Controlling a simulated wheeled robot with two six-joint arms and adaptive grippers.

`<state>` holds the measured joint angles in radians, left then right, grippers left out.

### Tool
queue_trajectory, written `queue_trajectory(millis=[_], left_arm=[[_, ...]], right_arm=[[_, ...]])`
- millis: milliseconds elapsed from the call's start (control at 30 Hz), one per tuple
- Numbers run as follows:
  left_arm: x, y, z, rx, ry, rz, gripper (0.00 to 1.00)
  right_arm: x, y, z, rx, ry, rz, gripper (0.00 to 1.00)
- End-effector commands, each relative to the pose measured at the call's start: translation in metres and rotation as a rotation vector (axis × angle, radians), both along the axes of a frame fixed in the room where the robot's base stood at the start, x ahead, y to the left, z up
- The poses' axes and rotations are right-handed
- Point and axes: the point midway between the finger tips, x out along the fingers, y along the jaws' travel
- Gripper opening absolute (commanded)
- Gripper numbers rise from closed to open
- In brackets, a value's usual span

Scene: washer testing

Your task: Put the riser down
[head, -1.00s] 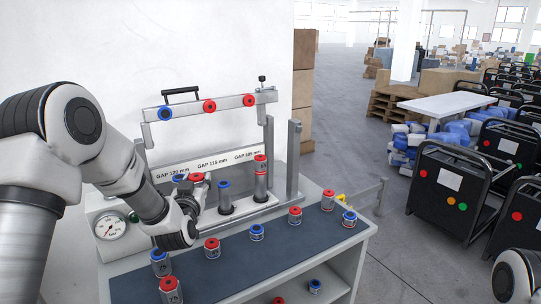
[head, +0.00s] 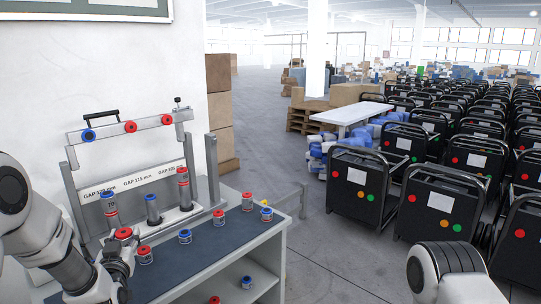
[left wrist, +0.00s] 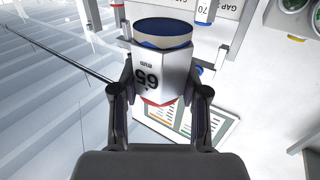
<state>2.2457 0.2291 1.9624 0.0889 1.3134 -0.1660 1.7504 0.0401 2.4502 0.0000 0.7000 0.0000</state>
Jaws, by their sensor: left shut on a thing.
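My left gripper (head: 120,262) is shut on a riser with a red top (head: 123,234), held in front of the left post of the gap fixture. In the left wrist view the held riser (left wrist: 158,70) is silver, marked "65 mm", with a dark blue face at one end and red at the other; both fingers of the gripper (left wrist: 160,95) clasp its sides. The fixture's left post carries a blue-topped riser (head: 110,205), the middle post is blue-topped (head: 152,208), and the right stack is red-topped (head: 183,185). My right gripper is out of view.
Risers stand on the dark mat (head: 215,250): a red one (head: 145,254), a blue one (head: 185,237), red ones (head: 219,217) and (head: 247,201), a blue one (head: 266,214). Lower-shelf risers show below (head: 246,283). A bar with a handle (head: 130,127) spans above the posts.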

Motion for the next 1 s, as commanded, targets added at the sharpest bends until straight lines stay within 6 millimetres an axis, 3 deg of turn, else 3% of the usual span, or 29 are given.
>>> queue_trajectory(millis=[267,500,633,767,867,1000], left_arm=[[-0.011,-0.044,-0.075,0.003,0.005,-0.077,0.00],[-0.044,-0.104,-0.154,0.000,0.007,-0.176,0.00],[-0.064,-0.135,-0.180,0.000,0.003,-0.225,0.00],[-0.081,-0.160,-0.189,0.001,0.000,-0.262,0.00],[-0.087,-0.171,-0.176,0.001,-0.004,-0.277,0.00],[-0.087,-0.169,-0.158,0.001,-0.004,-0.268,0.00]], right_arm=[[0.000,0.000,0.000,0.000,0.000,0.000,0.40],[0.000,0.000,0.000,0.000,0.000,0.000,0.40],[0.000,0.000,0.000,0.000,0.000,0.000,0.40],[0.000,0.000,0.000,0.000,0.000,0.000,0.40],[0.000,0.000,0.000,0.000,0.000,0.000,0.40],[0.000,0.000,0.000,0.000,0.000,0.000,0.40]])
